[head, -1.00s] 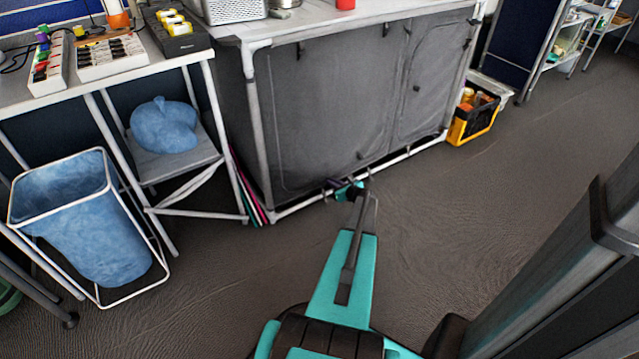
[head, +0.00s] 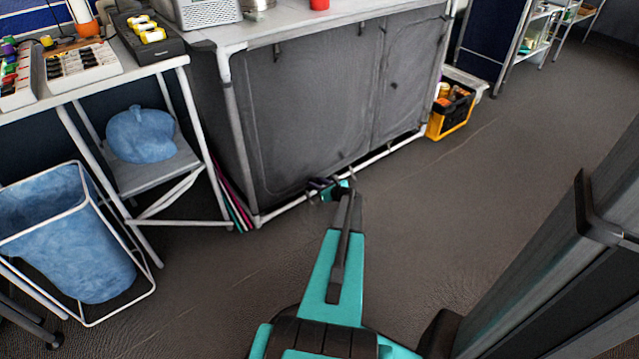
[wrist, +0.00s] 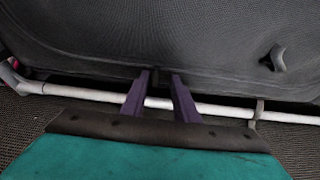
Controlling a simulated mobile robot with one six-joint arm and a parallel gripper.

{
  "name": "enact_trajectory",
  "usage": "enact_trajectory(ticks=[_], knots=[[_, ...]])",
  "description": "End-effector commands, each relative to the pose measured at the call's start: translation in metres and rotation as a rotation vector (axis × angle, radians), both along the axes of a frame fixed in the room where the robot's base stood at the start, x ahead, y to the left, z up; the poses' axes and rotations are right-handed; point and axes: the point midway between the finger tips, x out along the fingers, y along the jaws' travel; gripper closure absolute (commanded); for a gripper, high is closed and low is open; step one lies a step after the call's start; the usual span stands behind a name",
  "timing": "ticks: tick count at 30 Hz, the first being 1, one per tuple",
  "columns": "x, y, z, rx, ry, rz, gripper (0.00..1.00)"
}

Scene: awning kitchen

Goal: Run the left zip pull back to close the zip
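The grey fabric cabinet (head: 310,110) has two zipped door panels. My gripper (head: 328,186) is low at the cabinet's front, by the bottom edge of the left panel. In the wrist view its two purple fingers (wrist: 161,74) stand apart, with the white rail showing between them. Their tips are at the lower edge of the dark fabric (wrist: 150,35). A small dark spot shows between the tips; I cannot tell whether it is the left zip pull. A grey pull or tab (wrist: 277,58) hangs on the fabric to the right of the fingers.
A white rail (wrist: 215,110) runs along the cabinet's base. A blue-lined bin (head: 75,235) and a shelf with a blue bag (head: 140,135) stand at left. A yellow-black crate (head: 450,110) is beyond the cabinet's right end.

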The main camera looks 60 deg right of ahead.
Motion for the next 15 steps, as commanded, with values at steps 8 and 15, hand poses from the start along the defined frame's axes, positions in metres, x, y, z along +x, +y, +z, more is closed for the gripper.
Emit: enact_trajectory(ticks=[8,15], knots=[[-0.011,0.007,0.007,0.001,0.0,0.002,0.73],[-0.04,0.019,0.02,0.001,0.001,0.0,0.73]])
